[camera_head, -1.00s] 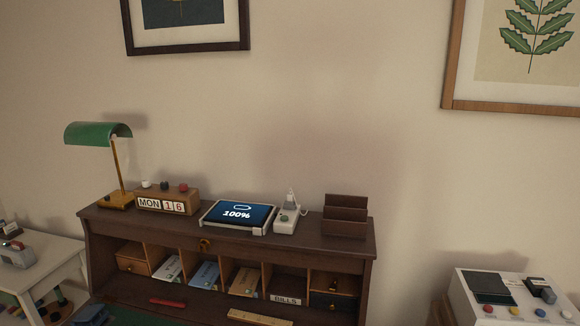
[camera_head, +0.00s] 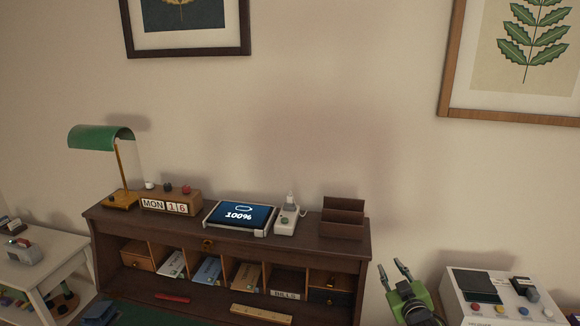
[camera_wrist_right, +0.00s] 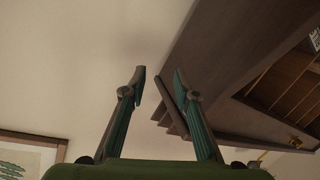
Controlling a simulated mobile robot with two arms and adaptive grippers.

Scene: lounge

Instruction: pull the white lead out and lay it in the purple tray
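A tablet (camera_head: 240,216) showing 100% lies in a stand on top of the dark wooden desk. Just right of it is a small white power block (camera_head: 286,222) with a green spot and a white plug (camera_head: 290,199) standing up in it. The plug's lead is too small to trace. My right gripper (camera_head: 394,271) is right of the desk, below its top, with fingers apart and nothing between them. The right wrist view also shows its open fingers (camera_wrist_right: 159,80) close by the desk's side. My left gripper is not in view. I cannot make out a purple tray.
A brown letter rack (camera_head: 343,217) stands right of the power block. A calendar (camera_head: 171,201) and green lamp (camera_head: 101,138) stand at the left of the desk top. A white device box (camera_head: 500,297) is at the right, a white side table (camera_head: 40,270) at the left.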

